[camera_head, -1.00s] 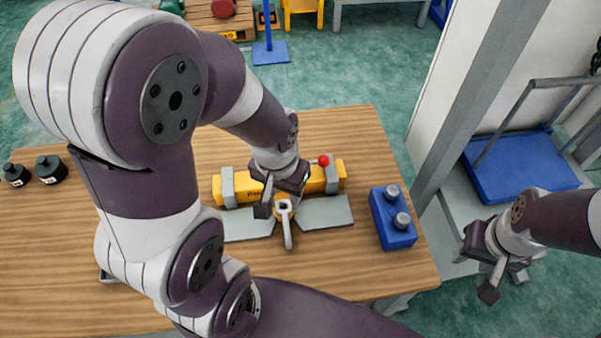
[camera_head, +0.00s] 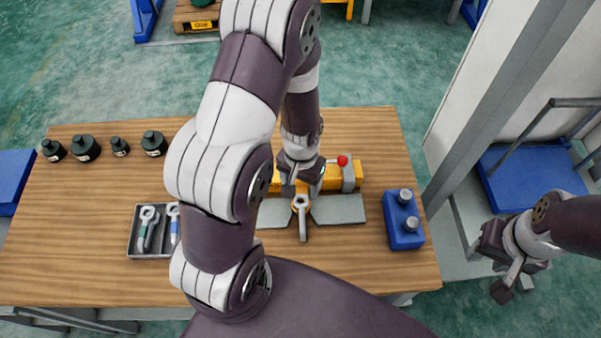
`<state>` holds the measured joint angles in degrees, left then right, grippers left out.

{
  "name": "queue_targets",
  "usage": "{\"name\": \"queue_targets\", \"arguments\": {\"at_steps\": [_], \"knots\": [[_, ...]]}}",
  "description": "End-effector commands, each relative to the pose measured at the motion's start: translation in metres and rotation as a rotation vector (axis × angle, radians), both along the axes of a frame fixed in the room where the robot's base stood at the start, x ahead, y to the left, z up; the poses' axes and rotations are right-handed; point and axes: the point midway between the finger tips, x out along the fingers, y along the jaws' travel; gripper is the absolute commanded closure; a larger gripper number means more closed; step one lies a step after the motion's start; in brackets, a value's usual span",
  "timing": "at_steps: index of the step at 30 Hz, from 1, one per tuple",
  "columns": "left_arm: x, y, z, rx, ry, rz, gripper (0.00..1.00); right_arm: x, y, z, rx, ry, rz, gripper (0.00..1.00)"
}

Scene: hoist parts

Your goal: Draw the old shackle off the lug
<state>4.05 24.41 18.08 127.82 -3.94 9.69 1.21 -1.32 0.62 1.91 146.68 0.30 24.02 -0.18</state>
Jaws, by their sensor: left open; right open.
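A grey shackle (camera_head: 303,226) with a ring-like top sits at a small orange-yellow lug (camera_head: 295,207), in front of a yellow beam (camera_head: 334,178) on the wooden table. How the shackle is fixed to the lug is too small to tell. My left gripper (camera_head: 303,187) is open, just behind and above the shackle's top, over the beam. Whether its fingers touch anything I cannot tell. My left arm hides the beam's left part. My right gripper (camera_head: 507,277) is open and empty, off the table's right side.
A blue block (camera_head: 406,238) with two grey pins stands at the table's right. A grey tray (camera_head: 132,231) holding shackle-like parts lies at the left, partly behind my arm. Several dark pots (camera_head: 84,148) stand at the back left.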

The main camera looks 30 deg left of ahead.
Motion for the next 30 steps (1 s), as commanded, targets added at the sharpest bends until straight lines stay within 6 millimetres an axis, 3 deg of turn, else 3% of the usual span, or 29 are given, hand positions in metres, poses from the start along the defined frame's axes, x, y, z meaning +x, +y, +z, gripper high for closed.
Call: {"name": "queue_targets", "arguments": {"at_steps": [7,12,18,26,27,30], "knots": [[-0.001,0.000,-0.055,-0.002,0.001,0.000,0.31,0.000,0.000,-0.015,0.000,0.000,0.000,0.57],[0.000,0.001,-0.080,-0.002,0.000,0.000,0.31,0.000,0.000,-0.028,0.000,0.000,0.000,0.57],[0.000,0.001,-0.091,-0.002,-0.001,0.000,0.31,0.000,0.000,-0.033,0.000,0.000,0.000,0.57],[0.000,0.001,-0.091,-0.002,-0.001,0.000,0.31,0.000,0.000,-0.032,0.000,0.000,0.000,0.57],[0.000,0.001,-0.091,-0.002,-0.001,0.000,0.34,0.000,0.000,-0.032,0.000,0.000,0.000,0.57],[0.000,0.001,-0.091,-0.002,-0.001,0.000,0.67,0.000,0.000,-0.032,0.000,0.000,0.000,0.57]]}}
